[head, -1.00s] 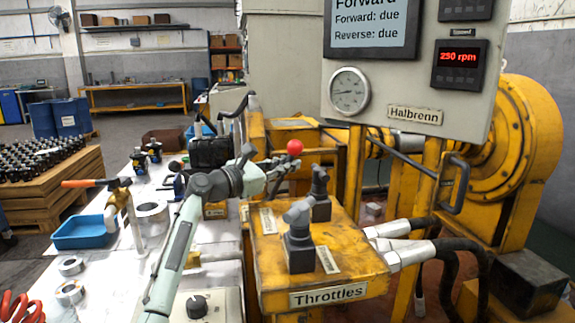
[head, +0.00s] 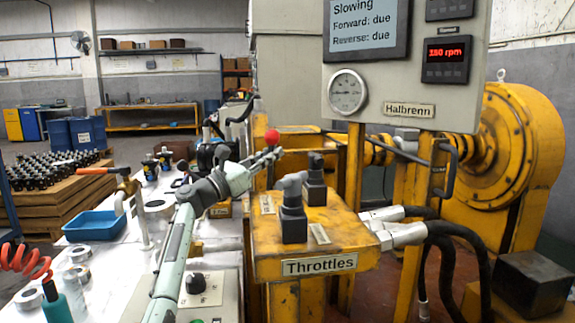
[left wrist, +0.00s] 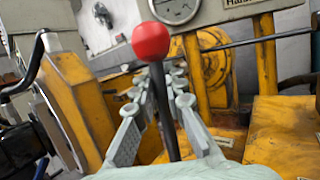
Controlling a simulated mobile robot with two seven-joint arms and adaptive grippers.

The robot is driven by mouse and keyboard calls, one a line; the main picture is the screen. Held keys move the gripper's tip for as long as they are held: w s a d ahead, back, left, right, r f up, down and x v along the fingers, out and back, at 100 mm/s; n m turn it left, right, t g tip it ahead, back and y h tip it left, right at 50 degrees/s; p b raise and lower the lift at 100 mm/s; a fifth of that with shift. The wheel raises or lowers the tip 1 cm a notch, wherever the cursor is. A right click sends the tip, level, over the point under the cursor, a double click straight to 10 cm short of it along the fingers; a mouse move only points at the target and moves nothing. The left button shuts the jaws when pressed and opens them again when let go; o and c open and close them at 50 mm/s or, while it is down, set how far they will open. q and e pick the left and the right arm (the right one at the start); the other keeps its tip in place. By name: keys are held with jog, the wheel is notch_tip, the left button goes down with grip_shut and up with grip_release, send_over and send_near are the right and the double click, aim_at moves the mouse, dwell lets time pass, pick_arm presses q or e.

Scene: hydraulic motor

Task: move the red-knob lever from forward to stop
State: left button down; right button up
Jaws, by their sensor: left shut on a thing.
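The red knob (head: 272,136) tops a dark lever behind the throttle block; it also shows in the left wrist view (left wrist: 151,41). The lever's shaft (left wrist: 167,115) runs down between the fingers. My left gripper (head: 271,154) is shut on the shaft just below the knob; its fingers flank the shaft in the left wrist view. The lever's lower end is hidden. The display (head: 367,30) reads "Slowing", "Forward: due", "Reverse: due". The speed readout (head: 447,52) shows 180 rpm. My right gripper is out of view.
The yellow throttle block (head: 318,268) with two dark handles stands right of my left arm. A gauge (head: 347,92) hangs on the panel behind. A white bench with a blue tray (head: 93,226) and metal rings lies left. Hoses and a yellow motor housing (head: 505,150) stand right.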

aim_at(267, 132)
pick_arm(q)
jog(key=shift+s+a+f+t, duration=0.1)
jog(key=shift+a+f+t, duration=0.05)
jog(key=shift+a+t, duration=0.25)
jog(key=shift+a+r+n, duration=0.15)
jog(key=shift+r+n, duration=0.05)
jog(key=shift+n, duration=0.1)
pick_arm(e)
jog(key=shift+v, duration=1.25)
pick_arm(q)
jog(key=c, duration=1.6)
grip_release()
jog(key=shift+o, duration=0.2)
jog(key=shift+r, duration=0.1)
notch_tip(267, 132, up, 10)
jog(key=shift+f, duration=0.1)
